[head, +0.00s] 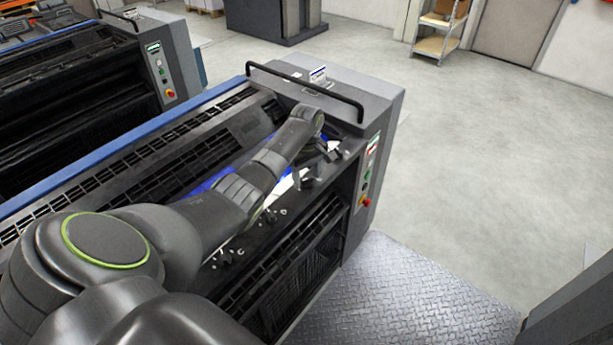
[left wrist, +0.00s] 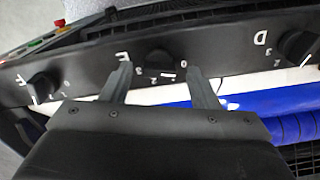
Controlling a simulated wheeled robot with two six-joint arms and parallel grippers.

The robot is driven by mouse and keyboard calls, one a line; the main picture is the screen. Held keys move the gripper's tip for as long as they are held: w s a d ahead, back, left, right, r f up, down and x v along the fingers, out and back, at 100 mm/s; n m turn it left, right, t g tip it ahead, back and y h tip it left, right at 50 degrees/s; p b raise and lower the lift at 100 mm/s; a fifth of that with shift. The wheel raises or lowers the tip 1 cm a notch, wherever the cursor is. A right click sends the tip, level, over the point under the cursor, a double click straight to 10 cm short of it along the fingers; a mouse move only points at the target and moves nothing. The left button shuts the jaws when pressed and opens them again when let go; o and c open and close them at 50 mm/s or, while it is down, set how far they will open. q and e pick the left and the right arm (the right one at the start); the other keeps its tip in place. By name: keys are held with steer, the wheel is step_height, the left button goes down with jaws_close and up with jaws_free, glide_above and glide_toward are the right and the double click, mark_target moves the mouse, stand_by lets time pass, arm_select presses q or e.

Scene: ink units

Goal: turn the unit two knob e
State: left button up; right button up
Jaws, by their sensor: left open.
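Knob E (left wrist: 160,62) is a black knob on the dark ledge, in the middle of the left wrist view. Beside it are a white letter E and white marks including 0, 2 and 3. Its exact setting is too small to tell. My left gripper (left wrist: 157,74) is open, with one finger on each side of the knob and gaps showing. I cannot tell how far the fingertips are above the ledge. In the head view my left gripper (head: 308,181) hangs over the ledge near the unit's right end, and the knob there is not clear. My right gripper is not in view.
Knob D (left wrist: 297,45) is to the right of knob E and knob F (left wrist: 42,87) to the left. A blue roller (left wrist: 270,105) lies beside the ledge. The end cabinet has a red button (head: 366,202) and a black handrail (head: 305,88). Open floor (head: 480,160) lies beyond.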

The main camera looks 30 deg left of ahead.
arm_select(q)
steer(key=shift+f, duration=0.1)
steer(key=c, duration=1)
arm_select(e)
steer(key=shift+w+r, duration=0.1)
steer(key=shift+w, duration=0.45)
